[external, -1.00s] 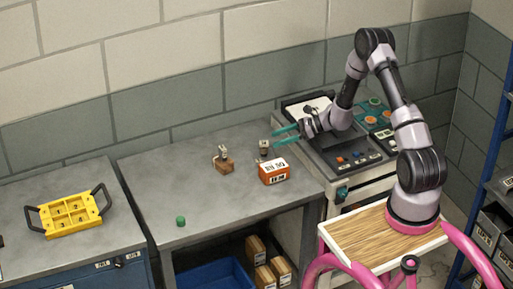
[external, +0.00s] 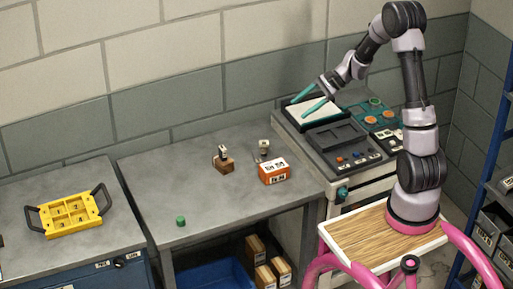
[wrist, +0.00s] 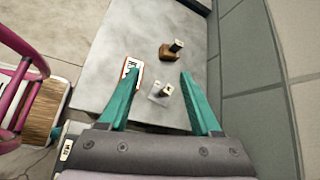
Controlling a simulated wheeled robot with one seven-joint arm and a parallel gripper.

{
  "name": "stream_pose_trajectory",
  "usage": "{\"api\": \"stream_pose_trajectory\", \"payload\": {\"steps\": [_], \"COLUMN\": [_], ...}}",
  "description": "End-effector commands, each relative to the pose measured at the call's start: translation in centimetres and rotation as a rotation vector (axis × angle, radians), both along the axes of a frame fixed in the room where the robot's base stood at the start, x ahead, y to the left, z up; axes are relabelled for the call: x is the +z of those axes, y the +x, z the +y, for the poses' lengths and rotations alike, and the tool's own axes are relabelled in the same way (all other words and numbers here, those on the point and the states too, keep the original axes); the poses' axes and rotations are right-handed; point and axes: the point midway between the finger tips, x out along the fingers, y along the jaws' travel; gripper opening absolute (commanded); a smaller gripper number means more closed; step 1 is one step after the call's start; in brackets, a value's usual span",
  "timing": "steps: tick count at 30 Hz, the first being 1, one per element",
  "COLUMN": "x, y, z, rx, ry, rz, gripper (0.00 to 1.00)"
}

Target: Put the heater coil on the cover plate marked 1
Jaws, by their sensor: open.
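My gripper (external: 299,109) is open and empty, raised above the machine to the right of the grey bench. That piece also stands on the bench in the external view (external: 264,148). To its left a brown block (external: 224,165) carries a small metallic piece (external: 222,152). I cannot tell which piece is the heater coil. A yellow tray (external: 70,233) with black handles has marked compartments; its marks are too small to read.
An orange and white box (external: 274,172) stands close to the small grey piece. A green cylinder (external: 181,221) is near the bench's front edge. A machine with buttons (external: 340,140) adjoins the bench. A wall runs behind.

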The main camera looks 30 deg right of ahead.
Motion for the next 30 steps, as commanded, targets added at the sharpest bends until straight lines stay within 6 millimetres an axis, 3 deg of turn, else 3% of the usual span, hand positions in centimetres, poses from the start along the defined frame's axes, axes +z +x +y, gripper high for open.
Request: {"api": "stream_pose_trajectory", "payload": {"steps": [1,6,15,24,30], "x": [2.3,7.7,14.6,18.5,19.3], "y": [-1.4,-6.5,-15.7,-23.1,-24.9], "z": [0.1,-0.5,-3.2,-6.8,-8.0], "rx": [0.047,0.196,0.397,0.510,0.531], "ry": [-0.051,-0.238,-0.584,-0.904,-0.998], "rz": [-0.054,-0.215,-0.509,-0.770,-0.840], "gripper": [0.65,0.65,0.65,0.65,0.65]}}
